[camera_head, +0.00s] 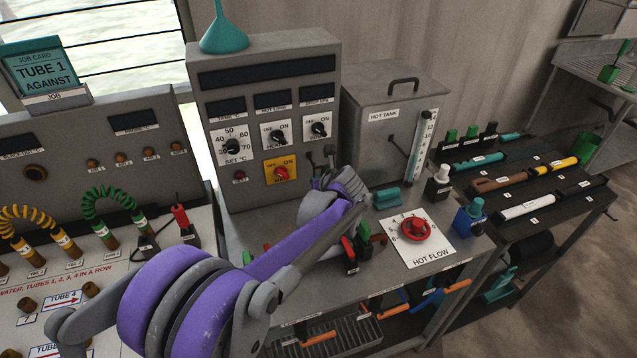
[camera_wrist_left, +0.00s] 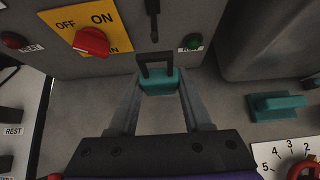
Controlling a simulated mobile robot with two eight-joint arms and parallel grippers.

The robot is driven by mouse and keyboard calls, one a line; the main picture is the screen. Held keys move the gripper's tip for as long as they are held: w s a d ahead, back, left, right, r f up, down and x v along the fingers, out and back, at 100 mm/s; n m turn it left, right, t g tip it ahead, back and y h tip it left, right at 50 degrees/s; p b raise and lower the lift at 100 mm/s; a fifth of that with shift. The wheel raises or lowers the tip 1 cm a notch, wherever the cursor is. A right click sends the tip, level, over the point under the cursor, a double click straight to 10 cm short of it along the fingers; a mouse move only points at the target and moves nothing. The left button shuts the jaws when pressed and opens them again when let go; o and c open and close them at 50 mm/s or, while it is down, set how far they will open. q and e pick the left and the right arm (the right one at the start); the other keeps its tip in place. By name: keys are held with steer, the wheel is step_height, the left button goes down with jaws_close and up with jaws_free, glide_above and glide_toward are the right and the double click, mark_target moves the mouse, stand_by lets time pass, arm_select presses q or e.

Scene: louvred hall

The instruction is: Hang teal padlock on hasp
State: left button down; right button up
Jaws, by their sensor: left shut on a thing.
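The teal padlock (camera_wrist_left: 159,84) with its dark square shackle upward is between the fingertips of my left gripper (camera_wrist_left: 158,93) in the left wrist view. The gripper is shut on its body. The dark hasp (camera_wrist_left: 152,14) is on the grey panel front, just above the shackle in that picture; I cannot tell the depth gap, and no threading shows. In the head view my left gripper (camera_head: 328,181) is at the panel's lower right, beside the hasp (camera_head: 329,153), and its wrist hides the padlock. My right gripper is not in view.
A red knob on a yellow plate (camera_head: 281,171) is left of the hasp. A teal block (camera_head: 387,197) lies on the bench before the hot tank (camera_head: 372,135). The hot flow dial (camera_head: 416,229) is to the right. Small coloured items stand near my forearm.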

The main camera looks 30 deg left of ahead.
mark_target(309, 174)
arm_select(q)
steer(key=shift+w+a, duration=1.8)
steer(key=shift+a, duration=0.3)
steer(key=shift+f+b, duration=0.15)
steer(key=shift+b, duration=0.2)
steer(key=shift+f+b, duration=0.35)
steer(key=shift+f, duration=0.15)
steer(key=shift+c, duration=1.3)
jaws_free()
steer(key=s+d+r, duration=0.2)
steer(key=s+d, duration=0.2)
steer(key=d, duration=0.1)
steer(key=shift+s+r, duration=0.15)
steer(key=shift+s, duration=0.05)
